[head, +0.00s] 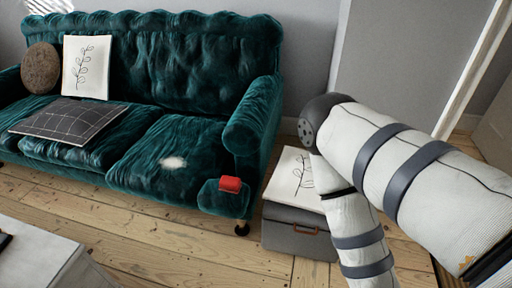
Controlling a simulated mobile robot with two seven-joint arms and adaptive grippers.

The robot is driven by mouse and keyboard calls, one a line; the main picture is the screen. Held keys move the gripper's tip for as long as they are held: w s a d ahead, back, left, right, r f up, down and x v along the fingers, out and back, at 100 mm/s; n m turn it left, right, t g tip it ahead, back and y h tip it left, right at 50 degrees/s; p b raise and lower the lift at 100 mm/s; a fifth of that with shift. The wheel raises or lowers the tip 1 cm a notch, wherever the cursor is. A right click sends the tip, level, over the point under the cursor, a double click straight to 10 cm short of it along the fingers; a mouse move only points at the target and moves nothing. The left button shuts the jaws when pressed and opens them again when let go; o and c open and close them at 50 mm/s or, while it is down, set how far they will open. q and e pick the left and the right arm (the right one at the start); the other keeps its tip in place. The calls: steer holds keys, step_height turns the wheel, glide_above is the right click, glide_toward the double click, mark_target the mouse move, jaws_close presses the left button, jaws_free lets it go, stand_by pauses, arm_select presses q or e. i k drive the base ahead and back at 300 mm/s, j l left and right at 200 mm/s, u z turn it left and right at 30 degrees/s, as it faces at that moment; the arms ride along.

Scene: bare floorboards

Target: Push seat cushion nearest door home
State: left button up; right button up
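A teal velvet sofa (185,50) stands against the back wall. Its right-hand seat cushion (140,165), on the side of the pale frame, has a whitish patch on top. I cannot tell how far its front edge sticks out. A small teal padded part (222,203) stands in front of the right armrest, with a red block-like thing (230,184) on top. A pale door-like panel (497,130) shows at the far right edge. My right arm comes in from the right, bends at the elbow and runs down out of the picture. Neither gripper shows.
A grey box (290,240) with a white leaf-print cushion (292,180) stands right of the sofa, close to my arm. A dark grid cushion (70,118), a white leaf-print pillow (87,67) and a round brown cushion (41,70) lie on the sofa. A pale table (40,262) is lower left.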

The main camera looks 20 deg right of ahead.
mark_target(179, 161)
steer(key=z, duration=0.15)
steer(key=i+l+u, duration=0.4)
steer(key=i, duration=0.3)
steer(key=i+l+u, duration=0.4)
steer(key=i+l, duration=0.2)
steer(key=l, duration=0.2)
